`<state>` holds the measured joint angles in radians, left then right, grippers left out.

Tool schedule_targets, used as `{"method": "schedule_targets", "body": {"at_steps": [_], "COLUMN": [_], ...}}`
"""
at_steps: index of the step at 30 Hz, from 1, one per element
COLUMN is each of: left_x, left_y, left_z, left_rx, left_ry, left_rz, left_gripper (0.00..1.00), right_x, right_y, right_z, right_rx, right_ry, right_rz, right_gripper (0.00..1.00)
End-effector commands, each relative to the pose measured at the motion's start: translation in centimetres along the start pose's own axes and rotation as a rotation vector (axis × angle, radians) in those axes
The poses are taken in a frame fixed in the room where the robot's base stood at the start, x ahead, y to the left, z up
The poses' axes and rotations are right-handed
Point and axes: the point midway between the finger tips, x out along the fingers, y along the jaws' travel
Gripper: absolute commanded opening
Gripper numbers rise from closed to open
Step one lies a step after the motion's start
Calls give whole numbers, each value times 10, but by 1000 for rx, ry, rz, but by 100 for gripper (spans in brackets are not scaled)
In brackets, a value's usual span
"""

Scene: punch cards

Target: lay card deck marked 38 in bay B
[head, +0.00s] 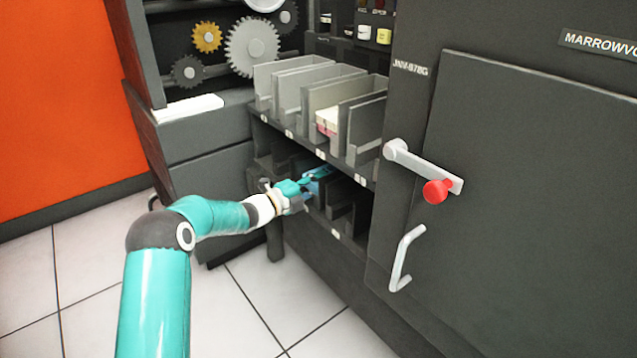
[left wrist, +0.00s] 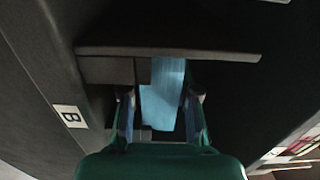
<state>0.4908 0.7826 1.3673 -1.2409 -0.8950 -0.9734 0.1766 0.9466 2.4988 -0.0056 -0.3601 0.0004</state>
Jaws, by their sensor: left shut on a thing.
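A light blue card deck (left wrist: 163,92) lies between the two fingers of my left gripper (left wrist: 160,112) in the left wrist view. The gripper is shut on it. In the head view the left gripper (head: 302,188) reaches into the lower shelf, with a bit of the blue deck (head: 320,172) showing past it. The number on the deck cannot be read. A white plate marked B (left wrist: 70,116) shows sideways on the dark edge left of the gripper in the left wrist view. Whether the deck touches the bay floor cannot be told. My right gripper is not in view.
Above the gripper is an upper shelf with grey dividers (head: 313,92), one slot holding a white and pink deck (head: 328,120). To the right are a lever with a red knob (head: 437,192) and a door handle (head: 404,258). Gears (head: 252,46) stand at upper left.

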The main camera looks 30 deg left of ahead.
Motion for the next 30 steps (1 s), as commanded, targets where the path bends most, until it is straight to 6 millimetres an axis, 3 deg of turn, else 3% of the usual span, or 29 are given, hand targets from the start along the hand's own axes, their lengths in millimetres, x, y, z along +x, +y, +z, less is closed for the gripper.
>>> {"method": "schedule_targets", "body": {"at_steps": [2,3,7,20,30], "left_x": [0,0,0,-6,-64], "left_y": [-2,-2,-2,0,0], "left_z": [0,0,0,1,2], "left_rx": [2,2,1,0,0], "left_ry": [0,0,0,-1,-3], "left_rz": [-4,-4,-3,2,2], "left_gripper": [0,37,59,60,60], "right_x": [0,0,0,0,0], "right_y": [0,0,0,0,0], "right_z": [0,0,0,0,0], "right_rx": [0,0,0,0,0], "right_ry": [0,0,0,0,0], "right_rz": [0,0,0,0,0], "right_gripper": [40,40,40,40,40]}}
